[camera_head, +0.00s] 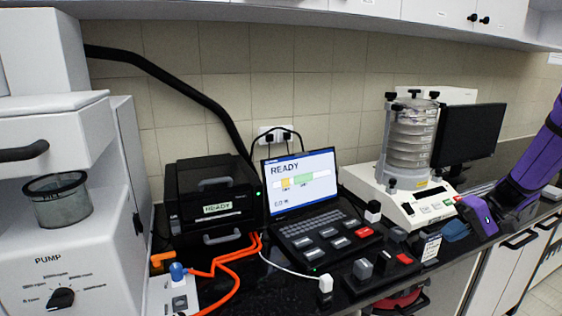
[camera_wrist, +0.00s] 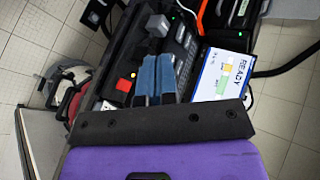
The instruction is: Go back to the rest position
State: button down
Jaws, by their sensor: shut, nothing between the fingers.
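My purple arm comes in from the right in the head view. My gripper (camera_head: 455,230) ends in blue fingertips and hangs over the front part of the counter, in front of the sieve shaker (camera_head: 425,200) and right of the laptop. In the wrist view my gripper (camera_wrist: 157,72) shows its blue fingers side by side and shut, with nothing seen between them. They cover part of the dark control panel behind them. The sieve shaker carries a clear stack of sieves clamped between upright rods.
A laptop (camera_head: 303,182) shows READY, beside a black printer (camera_head: 212,195). A white pump unit (camera_head: 60,255) stands at left. A monitor (camera_head: 470,134) is behind my arm. Small block-like controls (camera_head: 362,269) line the front edge. Orange cables (camera_head: 228,265) cross the counter. Cupboards hang above.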

jog(key=s+a+r+t+h, duration=0.1)
jog(key=s+a+r+h, duration=0.2)
jog(key=s+r, duration=0.3)
jog(key=s+a+r+n+t+h, duration=0.1)
jog(key=s+a+r+h, duration=0.3)
jog(key=s, duration=0.6)
jog(key=s+a+r+n+t+h, duration=0.1)
jog(key=s+a+r+t+h, duration=0.2)
jog(key=s+a+r, duration=0.3)
notch_tip(320, 180, up, 3)
jog(key=shift+s+a+r+h, duration=0.2)
jog(key=shift+s+h, duration=0.3)
jog(key=shift+s, duration=0.4)
jog(key=shift+a, duration=0.15)
